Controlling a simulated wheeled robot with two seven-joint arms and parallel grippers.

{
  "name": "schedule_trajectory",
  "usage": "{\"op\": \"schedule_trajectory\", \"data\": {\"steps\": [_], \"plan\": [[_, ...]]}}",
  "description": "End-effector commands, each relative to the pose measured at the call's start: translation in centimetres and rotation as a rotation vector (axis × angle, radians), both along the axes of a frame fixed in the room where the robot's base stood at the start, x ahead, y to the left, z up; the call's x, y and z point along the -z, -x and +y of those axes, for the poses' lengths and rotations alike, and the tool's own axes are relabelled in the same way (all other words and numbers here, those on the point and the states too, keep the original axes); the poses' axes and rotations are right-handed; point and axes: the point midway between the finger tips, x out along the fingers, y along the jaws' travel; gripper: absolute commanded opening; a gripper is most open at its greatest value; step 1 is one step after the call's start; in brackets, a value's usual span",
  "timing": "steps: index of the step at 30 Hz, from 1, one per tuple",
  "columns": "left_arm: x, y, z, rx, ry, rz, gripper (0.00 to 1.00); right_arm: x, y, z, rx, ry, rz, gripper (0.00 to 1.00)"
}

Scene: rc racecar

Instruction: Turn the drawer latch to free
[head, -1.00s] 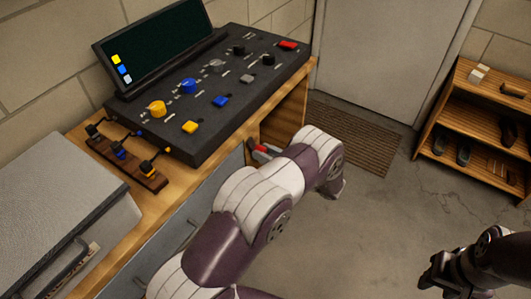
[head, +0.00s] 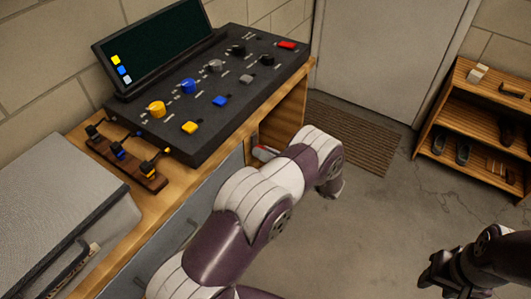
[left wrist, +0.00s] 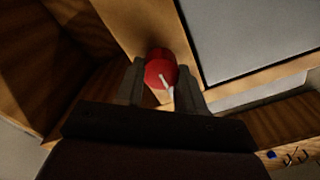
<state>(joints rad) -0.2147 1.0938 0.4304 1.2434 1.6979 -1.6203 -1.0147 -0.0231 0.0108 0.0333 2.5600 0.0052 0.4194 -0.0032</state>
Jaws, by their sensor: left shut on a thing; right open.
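The drawer latch is a round red knob (left wrist: 160,68) with a white pointer mark, on the wooden cabinet front beside a grey drawer panel (left wrist: 250,38). My left gripper (left wrist: 162,86) is shut on the knob, one finger on each side. In the wrist view the white mark slants down and to the right. In the head view the red knob (head: 262,153) shows only in part, beside my left forearm, and most of the left gripper is hidden. My right gripper (head: 438,274) is open and empty above the floor at the lower right.
A black control console (head: 215,95) with coloured knobs and a screen stands on the wooden bench. A grey case (head: 55,190) sits at the left. A wooden shelf (head: 470,95) with shoes stands at the right.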

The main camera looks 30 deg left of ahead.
Motion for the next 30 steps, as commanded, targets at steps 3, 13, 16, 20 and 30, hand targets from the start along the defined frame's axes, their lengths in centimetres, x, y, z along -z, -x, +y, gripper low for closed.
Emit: {"op": "schedule_trajectory", "data": {"steps": [3, 13, 16, 20, 30], "plan": [[0.1, 0.1, 0.0, 0.0, 0.001, 0.003, 0.08, 0.0, 0.0, 0.0, 0.0, 0.0, 0.0, 0.43], [0.1, 0.0, 0.0, 0.0, 0.0, 0.001, 0.64, 0.0, 0.0, 0.0, 0.0, 0.0, 0.0, 0.43], [0.0, 0.0, 0.0, 0.0, 0.0, 0.0, 0.64, 0.0, 0.0, 0.0, 0.0, 0.0, 0.0, 0.43], [0.1, 0.0, -1.0, 0.002, 0.0, -0.001, 0.64, 0.2, 0.0, 0.0, 0.0, 0.0, 0.0, 0.43], [0.2, 0.7, -9.7, 0.004, 0.001, -0.001, 0.64, 1.2, 0.0, 0.0, 0.0, 0.0, 0.0, 0.43]]}}
